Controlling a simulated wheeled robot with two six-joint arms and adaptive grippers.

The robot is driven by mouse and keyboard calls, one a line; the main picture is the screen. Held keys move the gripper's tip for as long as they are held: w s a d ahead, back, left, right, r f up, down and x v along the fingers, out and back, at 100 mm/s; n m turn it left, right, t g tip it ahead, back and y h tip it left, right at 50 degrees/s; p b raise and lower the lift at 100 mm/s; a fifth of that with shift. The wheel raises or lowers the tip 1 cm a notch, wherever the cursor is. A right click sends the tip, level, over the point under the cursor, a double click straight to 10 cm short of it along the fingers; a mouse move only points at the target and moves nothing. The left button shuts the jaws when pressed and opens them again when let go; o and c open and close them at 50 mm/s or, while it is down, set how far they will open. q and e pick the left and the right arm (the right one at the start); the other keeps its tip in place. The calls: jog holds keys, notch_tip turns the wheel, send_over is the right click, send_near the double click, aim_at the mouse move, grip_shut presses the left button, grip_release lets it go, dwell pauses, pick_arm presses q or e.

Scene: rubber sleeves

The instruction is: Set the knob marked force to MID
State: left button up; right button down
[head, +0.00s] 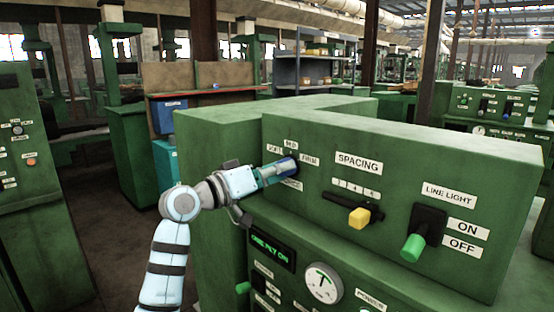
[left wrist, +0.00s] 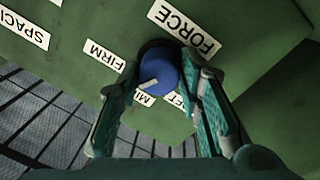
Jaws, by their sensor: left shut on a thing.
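The force knob (head: 291,164) is blue and sits on the green machine's front panel, in the head view. Its labels SOFT, MID and FIRM are around its top and FORCE is below it. My left gripper (head: 281,169) is shut on the knob, its fingers on either side. In the left wrist view, upside down, the blue knob (left wrist: 158,72) sits between the fingers of the left gripper (left wrist: 160,84). My right gripper is not in view.
Right of the knob are the SPACING lever with a yellow handle (head: 359,217) and the LINE LIGHT switch with a green handle (head: 413,247). Below are a lit display (head: 272,250) and a round gauge (head: 323,283). Open floor lies left of the machine.

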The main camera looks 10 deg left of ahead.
pick_arm(q)
jog(key=shift+n+t+p, duration=0.3)
jog(key=shift+n+p, duration=2.7)
jog(key=shift+p, duration=0.15)
jog(key=o, duration=1.2)
jog(key=shift+f, duration=0.1)
jog(key=shift+c, duration=0.2)
jog(key=r+v, duration=0.1)
jog(key=v, duration=1.1)
jog(key=shift+f, duration=0.4)
jog(key=shift+d, duration=0.1)
